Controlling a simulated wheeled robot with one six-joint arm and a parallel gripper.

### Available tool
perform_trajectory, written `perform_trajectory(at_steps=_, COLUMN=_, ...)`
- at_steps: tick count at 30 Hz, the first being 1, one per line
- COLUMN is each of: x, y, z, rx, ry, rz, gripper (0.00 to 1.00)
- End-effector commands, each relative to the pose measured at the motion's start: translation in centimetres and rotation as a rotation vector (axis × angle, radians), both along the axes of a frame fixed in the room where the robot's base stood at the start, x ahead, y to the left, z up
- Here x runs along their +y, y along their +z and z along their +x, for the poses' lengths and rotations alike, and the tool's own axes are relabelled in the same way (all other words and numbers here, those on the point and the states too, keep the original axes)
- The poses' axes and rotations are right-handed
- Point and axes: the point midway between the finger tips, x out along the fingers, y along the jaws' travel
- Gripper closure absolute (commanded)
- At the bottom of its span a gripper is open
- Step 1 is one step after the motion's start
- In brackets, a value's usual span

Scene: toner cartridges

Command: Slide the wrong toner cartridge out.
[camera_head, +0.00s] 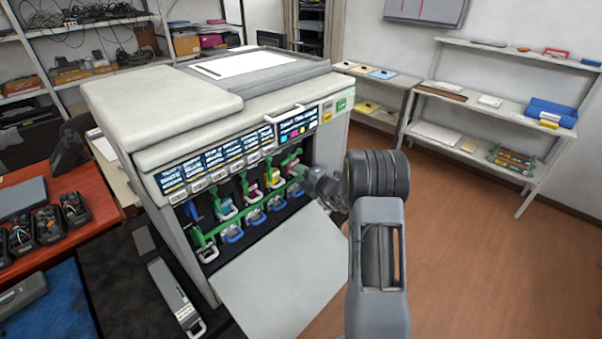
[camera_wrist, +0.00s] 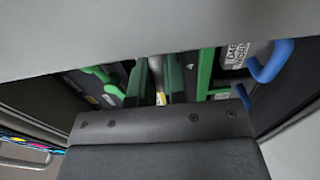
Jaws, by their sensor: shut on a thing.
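The printer (camera_head: 205,130) stands with its front bay open. Several toner cartridges sit in a row inside, with green levers and mostly blue handles; a pink-marked cartridge (camera_head: 251,192) is near the middle. My gripper (camera_head: 318,180) is at the right end of the row, in front of the bay. In the wrist view, the fingers of my gripper (camera_wrist: 157,88) are close together around a narrow pale part of a cartridge (camera_wrist: 156,68). A cartridge with a blue handle (camera_wrist: 270,62) is to the right there. The grasped cartridge is largely hidden, and I cannot tell its colour.
The lowered front panel (camera_head: 280,275) spreads below the bay. A red desk (camera_head: 75,245) with dark devices is on the left. A white shelf rack (camera_head: 480,98) stands at the right wall, with open wooden floor (camera_head: 480,270) before it.

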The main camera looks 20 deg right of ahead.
Motion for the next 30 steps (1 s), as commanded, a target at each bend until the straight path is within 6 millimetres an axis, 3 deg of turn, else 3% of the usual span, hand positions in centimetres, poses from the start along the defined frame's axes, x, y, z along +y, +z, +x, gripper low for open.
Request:
perform_trajectory(at_steps=8, x=-0.4, y=0.2, z=-0.5, rx=-0.004, ry=-0.002, rz=0.000, gripper=1.00)
perform_trajectory(at_steps=30, x=-3.7, y=0.2, z=-8.0, rx=-0.001, ry=-0.002, rz=0.000, gripper=1.00)
